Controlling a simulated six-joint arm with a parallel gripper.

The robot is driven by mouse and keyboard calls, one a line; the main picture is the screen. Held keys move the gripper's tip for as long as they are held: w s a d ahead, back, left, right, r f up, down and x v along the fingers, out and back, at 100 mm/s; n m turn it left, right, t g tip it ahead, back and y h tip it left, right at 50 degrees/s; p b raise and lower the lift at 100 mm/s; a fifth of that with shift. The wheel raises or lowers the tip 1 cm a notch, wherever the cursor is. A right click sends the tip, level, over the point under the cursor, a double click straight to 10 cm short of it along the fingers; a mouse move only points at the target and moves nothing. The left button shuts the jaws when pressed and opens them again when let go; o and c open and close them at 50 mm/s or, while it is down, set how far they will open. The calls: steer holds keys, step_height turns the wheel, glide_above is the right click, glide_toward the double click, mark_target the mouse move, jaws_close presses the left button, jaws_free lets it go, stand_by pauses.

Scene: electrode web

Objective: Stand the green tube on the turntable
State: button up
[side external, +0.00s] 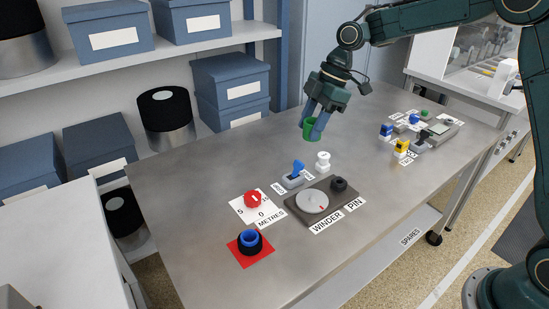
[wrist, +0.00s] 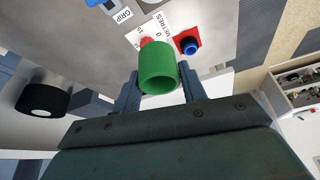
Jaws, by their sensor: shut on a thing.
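The green tube (side external: 309,130) is a short hollow cylinder held between the fingers of my gripper (side external: 314,119), looking roughly upright above the back part of the metal table. In the wrist view the tube (wrist: 158,70) sits between both fingers (wrist: 159,88), with its open end facing the camera. The turntable (side external: 312,202) is a pale round disc with a small red mark on the dark winder plate (side external: 299,217). It is empty. My gripper is behind and above it, well apart from it. I cannot clearly make out the turntable in the wrist view.
A black pin knob (side external: 338,184) stands on the winder plate beside the disc. A white spool (side external: 323,160), a blue grip lever (side external: 298,170) and a red metres dial (side external: 252,199) are close by. A blue-and-black ring (side external: 249,242) sits on a red square. The table's left back is clear.

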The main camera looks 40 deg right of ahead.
steer(key=shift+s+d, duration=0.65)
steer(key=shift+d, duration=0.05)
steer(key=shift+f, duration=0.1)
glide_toward(305, 201)
steer(key=x, duration=0.5)
steer(key=shift+f, duration=0.15)
steer(key=shift+f, duration=0.15)
stand_by(0.3)
steer(key=o, duration=0.9)
steer(key=shift+o, duration=0.2)
steer(key=v, duration=1.2)
